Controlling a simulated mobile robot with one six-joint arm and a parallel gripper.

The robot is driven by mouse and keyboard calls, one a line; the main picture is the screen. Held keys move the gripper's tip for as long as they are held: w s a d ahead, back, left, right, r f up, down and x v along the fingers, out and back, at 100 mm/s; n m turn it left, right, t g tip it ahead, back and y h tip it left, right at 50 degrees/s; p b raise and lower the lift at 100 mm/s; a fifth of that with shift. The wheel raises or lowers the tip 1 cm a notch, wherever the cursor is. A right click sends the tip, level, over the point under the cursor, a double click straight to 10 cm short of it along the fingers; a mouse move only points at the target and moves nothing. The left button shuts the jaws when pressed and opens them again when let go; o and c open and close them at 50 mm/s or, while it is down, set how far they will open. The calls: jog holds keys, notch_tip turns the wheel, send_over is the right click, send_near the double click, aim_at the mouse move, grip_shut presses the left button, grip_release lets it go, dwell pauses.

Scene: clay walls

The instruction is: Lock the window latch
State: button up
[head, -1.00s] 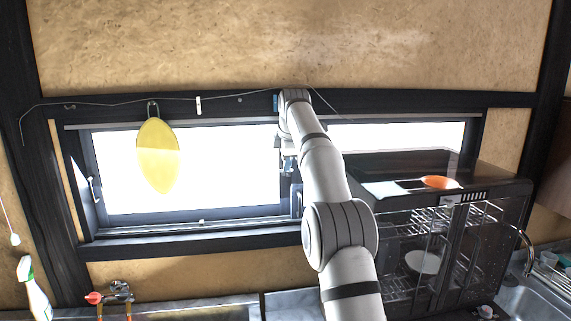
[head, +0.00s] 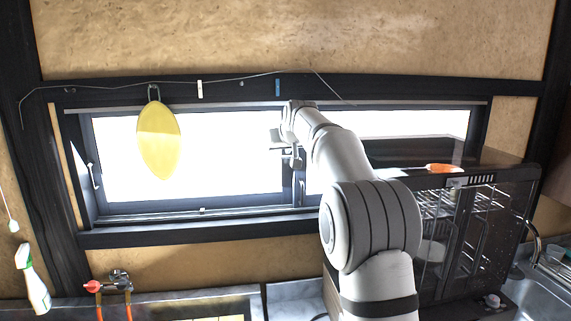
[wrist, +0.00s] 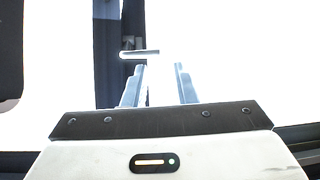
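The sliding window (head: 190,210) has a dark frame and bright panes. A dark upright (head: 299,185) divides its panes just below and right of my gripper (head: 291,158) in the head view. In the wrist view, a small pale horizontal bar with a dark bracket, apparently the latch (wrist: 139,53), sits on a dark upright beyond my fingertips. It lies slightly left of and ahead of my gripper (wrist: 160,68). The two fingers are apart, with nothing seen between them. The latch is too small to make out in the head view, and glare washes out much of the wrist view.
A dark glass-fronted dish cabinet (head: 470,215) with an orange item (head: 444,168) on top stands right of my arm. A yellow oval (head: 158,140) hangs before the left pane. A spray bottle (head: 33,283) and red-handled tap (head: 95,287) are at lower left.

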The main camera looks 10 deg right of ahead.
aim_at(286, 157)
jog(key=s+m+t+b, duration=0.1)
jog(key=m, duration=0.4)
jog(key=s+f+m+t+b, duration=0.1)
jog(key=m, duration=0.4)
jog(key=s+m+t+b, duration=0.1)
jog(key=m, duration=0.4)
jog(key=shift+s+d+f+t+b, duration=0.1)
jog(key=shift+d+f+t+b, duration=0.2)
jog(key=shift+d+f+t, duration=0.1)
jog(key=shift+w+d+f+m+t+h+p, duration=0.1)
jog(key=shift+w+f+m+t+h+p, duration=0.15)
jog(key=shift+w+m, duration=0.65)
jog(key=shift+w+d+f+m+t+h+p, duration=0.15)
jog(key=shift+w+f+m, duration=0.35)
jog(key=shift+w, duration=0.7)
jog(key=shift+w+f+m+t+h+p, duration=0.1)
jog(key=shift+w+f+m+p, duration=0.1)
jog(key=shift+w+m, duration=0.75)
jog(key=shift+c, duration=0.3)
grip_shut()
